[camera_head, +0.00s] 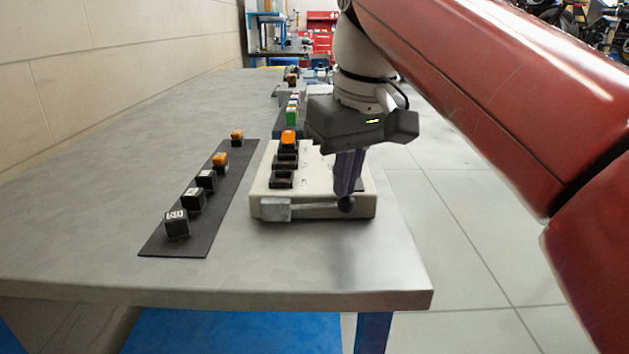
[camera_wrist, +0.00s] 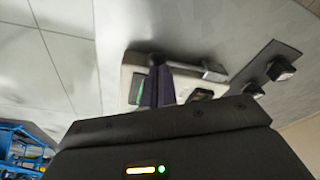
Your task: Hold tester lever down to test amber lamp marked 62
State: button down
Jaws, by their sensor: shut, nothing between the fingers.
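The cream tester box (camera_head: 320,205) stands near the table's front edge. Its grey lever (camera_head: 312,207) lies about level along the front, with a black ball knob (camera_head: 346,204) at the right end. My gripper (camera_head: 347,192) is shut and empty, its purple fingers pointing down at the knob; they appear to touch it. An amber lamp (camera_head: 289,139) sits at the far end of the tester's row of sockets; its number is not readable. In the wrist view the fingers (camera_wrist: 157,70) reach the knob, and a green patch (camera_wrist: 136,88) shows beside them on the tester.
A dark mat (camera_head: 172,243) left of the tester holds several lamp cubes, including an amber one (camera_head: 220,160) and black ones with white-marked tops (camera_head: 177,223). A green cube (camera_head: 292,117) and other items stand behind the tester. The table (camera_head: 90,220) is clear at left.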

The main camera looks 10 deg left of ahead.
jog(key=shift+r+p, duration=1.65)
notch_tip(320, 180, up, 6)
jog(key=shift+f+p, duration=0.15)
jog(key=shift+p, duration=0.3)
jog(key=s+d+f+m+t, duration=0.2)
jog(key=s+d+f+m, duration=0.2)
jog(key=d+f, duration=0.7)
jog(key=s+d+f+m+t+h, duration=0.1)
jog(key=s+d+f+m, duration=0.3)
jog(key=d+f, duration=0.7)
notch_tip(320, 180, down, 6)
jog(key=shift+s+f+m+t+h, duration=0.1)
jog(key=shift+s+m+t+h, duration=0.3)
jog(key=shift+s, duration=0.8)
